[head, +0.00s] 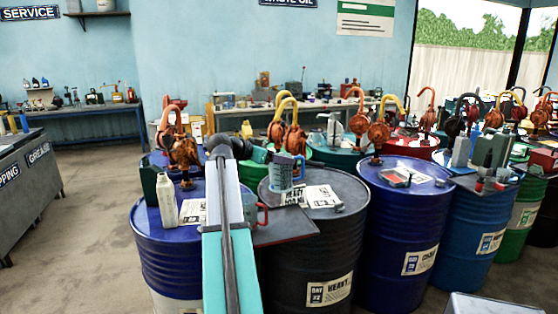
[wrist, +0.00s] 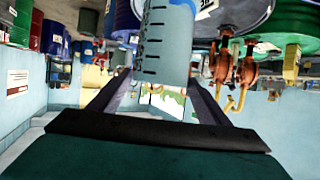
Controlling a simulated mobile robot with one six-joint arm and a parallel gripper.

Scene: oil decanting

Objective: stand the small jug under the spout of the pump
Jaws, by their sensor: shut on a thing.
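My gripper (head: 272,157) is shut on a grey-blue jug (head: 284,174) with dark graduation marks. The jug looks roughly upright, above the black drum (head: 305,250). In the wrist view, which looks upside down, the jug (wrist: 165,45) fills the space between the fingers. Just behind the jug in the head view is a rusty orange pump (head: 296,139) with a yellow hooked spout. Another rusty pump (head: 183,150) stands on the left blue drum (head: 165,240). I cannot tell whether the jug touches anything below it, and its far side is hidden.
A second jug with a red handle (head: 262,214) stands beside my arm, partly hidden. More drums with pumps crowd the right.

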